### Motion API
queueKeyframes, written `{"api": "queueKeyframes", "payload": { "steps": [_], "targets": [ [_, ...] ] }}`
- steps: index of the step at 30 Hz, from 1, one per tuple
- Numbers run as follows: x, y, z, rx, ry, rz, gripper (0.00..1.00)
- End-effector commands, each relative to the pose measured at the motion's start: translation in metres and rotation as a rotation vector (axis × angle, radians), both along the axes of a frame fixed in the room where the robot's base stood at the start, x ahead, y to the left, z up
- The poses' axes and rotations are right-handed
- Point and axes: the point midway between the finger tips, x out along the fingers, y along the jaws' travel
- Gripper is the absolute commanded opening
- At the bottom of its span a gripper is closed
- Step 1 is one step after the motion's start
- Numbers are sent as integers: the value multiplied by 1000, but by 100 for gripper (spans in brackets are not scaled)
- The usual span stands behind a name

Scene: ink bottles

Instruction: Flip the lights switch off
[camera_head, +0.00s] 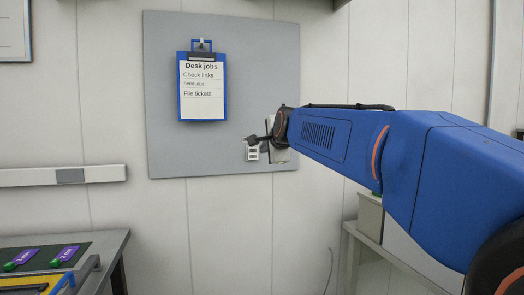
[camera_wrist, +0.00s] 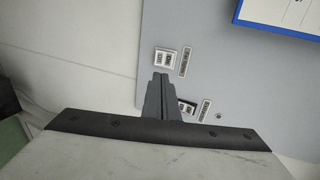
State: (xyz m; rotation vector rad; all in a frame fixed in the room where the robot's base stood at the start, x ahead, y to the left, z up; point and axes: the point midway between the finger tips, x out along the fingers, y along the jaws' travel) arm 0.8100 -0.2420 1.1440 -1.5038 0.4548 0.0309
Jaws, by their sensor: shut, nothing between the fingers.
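Two switch plates with label strips sit low on the grey wall panel. In the wrist view, one white switch plate (camera_wrist: 165,58) lies just beyond my fingertips, with a label (camera_wrist: 185,62) beside it. The other switch plate (camera_wrist: 187,106) is partly covered by my fingers, with its own label (camera_wrist: 204,110). The label text is too small to read, so I cannot tell which is the lights switch. My gripper (camera_wrist: 161,76) is shut and empty. In the head view my gripper (camera_head: 252,139) is just above one switch plate (camera_head: 252,154); my wrist hides most of the other.
A blue clipboard (camera_head: 202,88) with a job list hangs on the grey panel (camera_head: 165,150). A workbench (camera_head: 112,248) with purple-labelled items stands at lower left. A grey table (camera_head: 352,231) stands under my arm at right. The wall between them is clear.

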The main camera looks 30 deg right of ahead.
Motion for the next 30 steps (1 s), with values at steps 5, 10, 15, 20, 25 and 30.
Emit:
{"api": "queueKeyframes", "payload": {
  "steps": [5, 10, 15, 20, 25, 30],
  "targets": [
    [0, 2, -3, 1, -1, 0, 0],
    [1, 1, -4, 1, 0, 0, 0],
    [14, -2, -9, 1, 1, 0, 0],
    [37, -9, -16, 1, 2, 0, 0],
    [63, -16, -25, 1, 3, 0, 0],
    [88, -23, -33, 0, 1, 0, 0]
  ]
}}
